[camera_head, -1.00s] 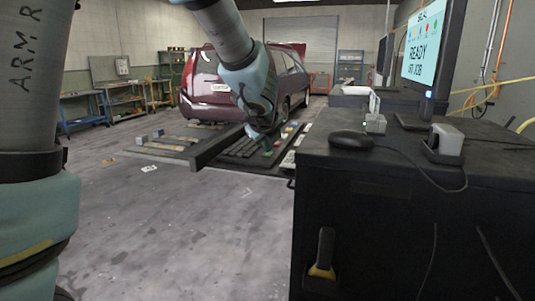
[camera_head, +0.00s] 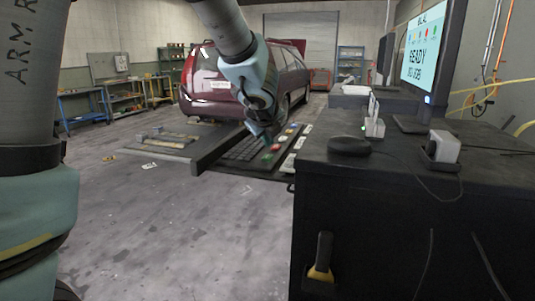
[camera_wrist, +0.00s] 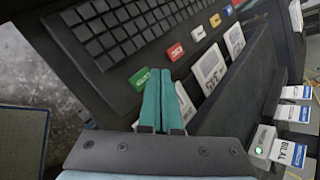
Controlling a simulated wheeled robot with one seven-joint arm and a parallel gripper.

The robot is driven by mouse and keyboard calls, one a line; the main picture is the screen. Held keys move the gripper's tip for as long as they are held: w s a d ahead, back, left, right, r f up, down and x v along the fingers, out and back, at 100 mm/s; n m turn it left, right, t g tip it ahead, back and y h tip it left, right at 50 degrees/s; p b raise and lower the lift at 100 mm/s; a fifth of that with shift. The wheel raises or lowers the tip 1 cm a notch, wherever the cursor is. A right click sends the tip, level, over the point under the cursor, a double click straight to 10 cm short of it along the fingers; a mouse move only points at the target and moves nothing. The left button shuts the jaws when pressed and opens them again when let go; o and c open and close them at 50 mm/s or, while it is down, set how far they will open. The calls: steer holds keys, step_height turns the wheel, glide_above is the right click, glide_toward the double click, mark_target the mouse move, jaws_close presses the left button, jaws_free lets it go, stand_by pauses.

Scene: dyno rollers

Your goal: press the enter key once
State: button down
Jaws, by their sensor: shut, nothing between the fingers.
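A black keyboard (camera_wrist: 115,30) lies on a dark pull-out tray (camera_head: 220,146) beside the black cabinet; the keyboard also shows in the head view (camera_head: 243,149). A row of coloured keys runs along its edge: green (camera_wrist: 139,78), red (camera_wrist: 176,51), white (camera_wrist: 198,33), orange (camera_wrist: 215,20) and blue (camera_wrist: 228,10). Their lettering is too small to read, so I cannot tell which is enter. My gripper (camera_wrist: 160,72) is shut and empty, its teal fingertips pointing between the green and red keys. It also shows in the head view (camera_head: 266,140). I cannot tell whether it touches anything.
White label cards (camera_wrist: 210,68) lie beside the coloured keys. The black cabinet (camera_head: 400,215) carries a mouse (camera_head: 348,145) and a monitor (camera_head: 425,60) reading READY. A dark red car (camera_head: 235,80) stands behind the tray.

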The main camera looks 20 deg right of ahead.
mark_target(268, 158)
steer(key=shift+r+p, duration=1.5)
steer(key=shift+r, duration=0.5)
steer(key=shift+f, duration=0.1)
